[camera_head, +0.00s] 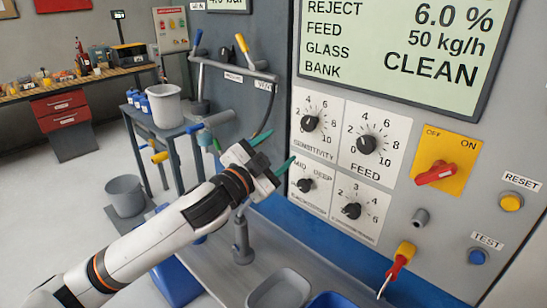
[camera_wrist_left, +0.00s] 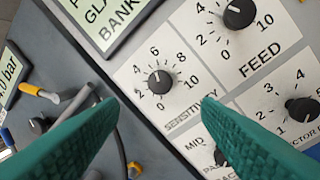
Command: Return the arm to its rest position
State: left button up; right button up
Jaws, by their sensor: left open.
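My left arm comes in from the lower left in the head view. Its gripper (camera_head: 273,153) is in front of the control panel, with its green fingers spread apart and nothing between them. In the left wrist view the two green fingers (camera_wrist_left: 150,130) stand wide apart, with the panel behind them. The sensitivity knob (camera_wrist_left: 158,82) shows between and beyond the fingers; it also shows in the head view (camera_head: 311,122). The feed knob (camera_head: 366,144) is to its right. The fingers look clear of the knobs. My right gripper is not in view.
The panel has a display (camera_head: 395,45) reading CLEAN, a red switch (camera_head: 436,174) on a yellow plate and a yellow reset button (camera_head: 511,201). A red-and-yellow screwdriver (camera_head: 401,261) and a grey tray (camera_head: 280,290) are below. A cart (camera_head: 165,130) bears a white bucket (camera_head: 164,105).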

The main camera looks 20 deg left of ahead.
pick_arm(q)
jog(key=shift+s+a, duration=0.1)
jog(key=shift+s, duration=0.2)
jog(key=shift+f, duration=0.1)
